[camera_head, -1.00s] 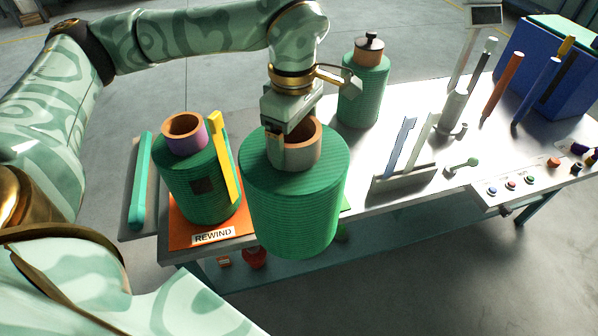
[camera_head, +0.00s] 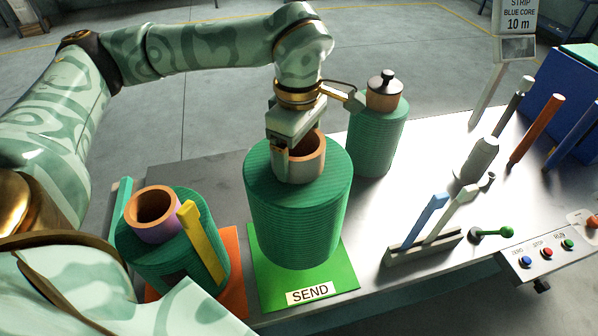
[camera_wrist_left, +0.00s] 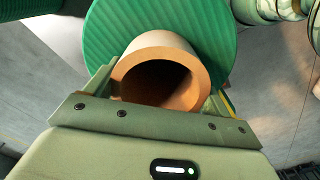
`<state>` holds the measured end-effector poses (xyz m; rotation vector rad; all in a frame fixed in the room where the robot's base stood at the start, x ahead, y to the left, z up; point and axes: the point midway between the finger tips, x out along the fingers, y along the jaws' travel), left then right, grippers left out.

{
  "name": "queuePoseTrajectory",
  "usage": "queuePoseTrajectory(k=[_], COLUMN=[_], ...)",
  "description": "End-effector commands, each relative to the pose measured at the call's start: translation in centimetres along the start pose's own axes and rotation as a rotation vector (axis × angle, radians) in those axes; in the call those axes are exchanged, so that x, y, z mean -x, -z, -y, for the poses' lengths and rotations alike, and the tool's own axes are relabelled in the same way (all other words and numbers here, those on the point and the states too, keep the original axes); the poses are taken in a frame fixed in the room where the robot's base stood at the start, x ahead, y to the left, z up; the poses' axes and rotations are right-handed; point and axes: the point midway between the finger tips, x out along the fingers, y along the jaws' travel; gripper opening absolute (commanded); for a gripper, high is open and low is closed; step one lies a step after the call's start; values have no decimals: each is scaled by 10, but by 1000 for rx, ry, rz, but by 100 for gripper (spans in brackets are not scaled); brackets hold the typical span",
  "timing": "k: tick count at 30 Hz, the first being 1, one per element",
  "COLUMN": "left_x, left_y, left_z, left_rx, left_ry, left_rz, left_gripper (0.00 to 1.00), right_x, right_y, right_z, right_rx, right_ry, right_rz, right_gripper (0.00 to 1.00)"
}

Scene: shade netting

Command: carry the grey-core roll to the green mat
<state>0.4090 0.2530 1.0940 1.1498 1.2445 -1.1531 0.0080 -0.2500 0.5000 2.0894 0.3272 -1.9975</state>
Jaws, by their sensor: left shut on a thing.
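My left gripper (camera_head: 290,152) is shut on the core wall of a large green netting roll (camera_head: 300,220). Its core (camera_head: 312,160) looks tan-brown, with a slightly greyish outer side. The core also shows between the fingers in the left wrist view (camera_wrist_left: 160,52). The roll hangs upright over the green mat (camera_head: 340,282), which carries a SEND label (camera_head: 310,292). I cannot tell whether its base touches the mat. The roll hides the mat's middle. My right gripper is not in view.
Left of the mat, a purple-banded roll (camera_head: 150,258) with a yellow strip (camera_head: 202,240) stands on an orange mat (camera_head: 236,262). Behind right stands a roll (camera_head: 376,135) with a black-knobbed core. A rack (camera_head: 425,252) and button panel (camera_head: 548,250) lie to the right.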

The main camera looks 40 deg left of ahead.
Motion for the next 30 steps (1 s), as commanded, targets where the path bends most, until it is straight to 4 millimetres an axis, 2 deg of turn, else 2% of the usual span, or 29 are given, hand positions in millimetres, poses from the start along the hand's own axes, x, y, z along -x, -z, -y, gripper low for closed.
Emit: queuePoseTrajectory(k=[3, 6, 14, 21, 30], left_x=[-23, -38, -54, -84, -86], left_y=[0, 0, 0, 0, 0], left_z=[0, 0, 0, 0, 0], left_rx=[0, 1, 1, 0, 0], left_ry=[1, 1, -2, -2, -4], left_rz=[1, 1, 1, 1, 1], left_gripper=[11, 11, 11, 11, 11], right_x=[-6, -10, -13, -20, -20], right_y=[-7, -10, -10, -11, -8], right_z=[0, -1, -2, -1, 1], right_rx=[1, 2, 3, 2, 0], right_ry=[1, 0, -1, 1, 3], right_rz=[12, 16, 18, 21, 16], right_gripper=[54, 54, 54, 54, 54])
